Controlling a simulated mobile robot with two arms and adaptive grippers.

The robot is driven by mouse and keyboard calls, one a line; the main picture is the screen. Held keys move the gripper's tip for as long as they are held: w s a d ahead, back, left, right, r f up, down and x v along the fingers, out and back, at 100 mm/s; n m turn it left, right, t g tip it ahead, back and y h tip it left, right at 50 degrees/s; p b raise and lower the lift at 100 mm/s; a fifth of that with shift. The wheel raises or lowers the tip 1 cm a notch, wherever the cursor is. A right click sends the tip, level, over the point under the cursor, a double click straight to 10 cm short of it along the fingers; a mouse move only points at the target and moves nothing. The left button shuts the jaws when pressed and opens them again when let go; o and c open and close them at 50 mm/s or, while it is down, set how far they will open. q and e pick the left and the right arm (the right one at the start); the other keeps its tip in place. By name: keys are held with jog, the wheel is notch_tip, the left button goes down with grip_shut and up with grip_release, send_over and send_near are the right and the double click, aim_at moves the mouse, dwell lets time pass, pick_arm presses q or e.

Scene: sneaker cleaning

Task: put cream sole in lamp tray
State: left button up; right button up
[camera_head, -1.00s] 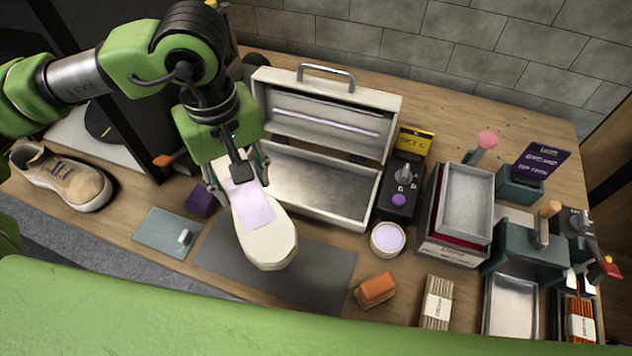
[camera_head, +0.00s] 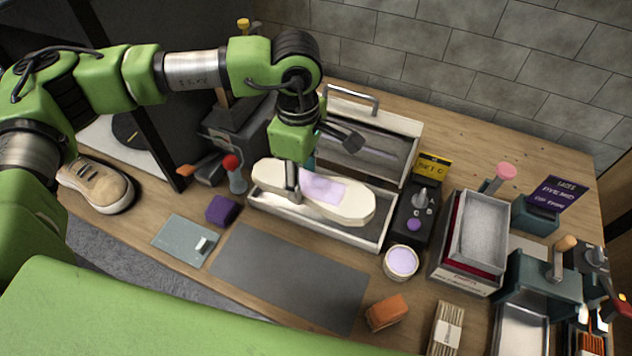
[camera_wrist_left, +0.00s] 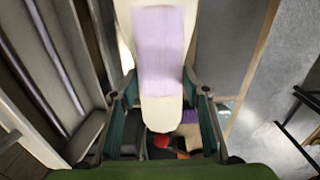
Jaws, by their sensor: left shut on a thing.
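The cream sole (camera_head: 352,205) carries a lilac patch on its upper face. It lies lengthwise over the lower part of the white lamp tray (camera_head: 378,240), whose lid (camera_head: 405,125) stands open with a handle on top. My left gripper (camera_head: 293,190) is shut on the sole near its left end. In the left wrist view the sole (camera_wrist_left: 162,50) runs between the two fingers (camera_wrist_left: 162,105), with lamp tubes at the left. The sole hides much of the tray floor, and I cannot tell whether it touches the floor. My right gripper is not in view.
A grey mat (camera_head: 285,275) lies bare in front of the tray. A purple block (camera_head: 222,210) and a red-topped bottle (camera_head: 235,175) stand at its left. A black control box (camera_head: 405,235) and a lilac jar (camera_head: 401,263) stand at its right. A sneaker (camera_head: 97,185) is far left.

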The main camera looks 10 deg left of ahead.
aim_at(315, 180)
pick_arm(q)
jog(key=w+f, duration=0.1)
jog(key=f, duration=0.1)
jog(key=w+d+f+p, duration=0.1)
jog(key=w+f, duration=0.1)
jog(key=shift+d+f, duration=0.1)
jog(key=shift+d, duration=0.05)
jog(key=shift+w+d+f, duration=0.15)
jog(key=shift+w+f, duration=0.15)
jog(key=shift+f, duration=0.15)
notch_tip(315, 180, down, 3)
jog(key=shift+w+r+p, duration=0.1)
jog(key=shift+p, duration=1)
jog(key=shift+f, duration=0.3)
jog(key=shift+f, duration=0.1)
jog(key=shift+f+b, duration=0.15)
jog(key=shift+b, duration=0.2)
jog(key=o, duration=1.2)
